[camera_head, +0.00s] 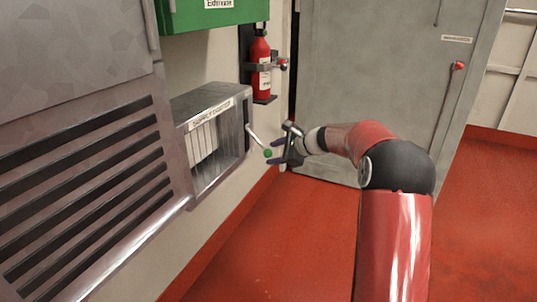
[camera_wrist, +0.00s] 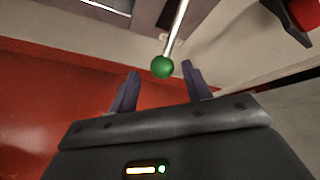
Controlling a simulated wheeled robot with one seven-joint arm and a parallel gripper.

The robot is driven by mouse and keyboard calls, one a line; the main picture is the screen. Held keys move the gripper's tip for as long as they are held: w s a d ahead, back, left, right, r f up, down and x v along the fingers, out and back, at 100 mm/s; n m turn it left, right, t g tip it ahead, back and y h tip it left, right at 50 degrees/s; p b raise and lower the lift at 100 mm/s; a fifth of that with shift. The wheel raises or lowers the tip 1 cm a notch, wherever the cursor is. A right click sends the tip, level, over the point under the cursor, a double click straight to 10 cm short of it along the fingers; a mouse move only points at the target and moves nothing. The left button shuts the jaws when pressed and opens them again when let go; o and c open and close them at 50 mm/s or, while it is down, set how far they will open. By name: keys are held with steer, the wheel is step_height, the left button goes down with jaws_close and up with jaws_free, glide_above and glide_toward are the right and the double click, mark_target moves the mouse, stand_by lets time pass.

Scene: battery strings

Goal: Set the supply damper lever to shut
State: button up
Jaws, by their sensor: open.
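The supply damper (camera_head: 212,135) is a grey wall box with a louvred front and a label reading "SUPPLY DAMPER". Its lever (camera_head: 256,137) is a thin metal rod on the box's right side, slanting down to the right and ending in a green ball knob (camera_head: 267,153). My gripper (camera_head: 274,152) is open beside the knob. In the wrist view, the green knob (camera_wrist: 162,67) and its rod (camera_wrist: 179,28) show just beyond the tips of my open gripper (camera_wrist: 160,75), roughly between the two fingers. Nothing is held. I cannot tell if a finger touches the knob.
A red fire extinguisher (camera_head: 260,68) hangs on the wall above and behind the lever. A green box (camera_head: 210,14) is above the damper. A grey door (camera_head: 375,75) stands behind my arm. A slatted metal cabinet (camera_head: 85,190) is at left. The red floor (camera_head: 270,250) is clear.

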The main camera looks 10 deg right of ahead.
steer(key=v, duration=0.4)
steer(key=shift+a, duration=0.1)
steer(key=s+a+r+n+g+h+p, duration=0.25)
steer(key=s+a+r+n, duration=0.2)
steer(key=s, duration=0.65)
steer(key=s+a+r+n+g+h+p, duration=0.1)
steer(key=s+a+r+n+h+p, duration=0.15)
steer(key=s+r+n, duration=0.55)
steer(key=s+d+f+n+h+p, duration=0.1)
steer(key=s+n+p, duration=0.1)
steer(key=s, duration=1)
steer(key=s+d+f+n+h+p, duration=0.1)
steer(key=s+n, duration=0.4)
steer(key=s, duration=0.7)
steer(key=shift+d+f+h+p, duration=0.4)
steer(key=shift+h+p, duration=0.3)
steer(key=shift+p, duration=0.3)
steer(key=shift+s+d+r+t, duration=0.1)
steer(key=shift+t, duration=0.15)
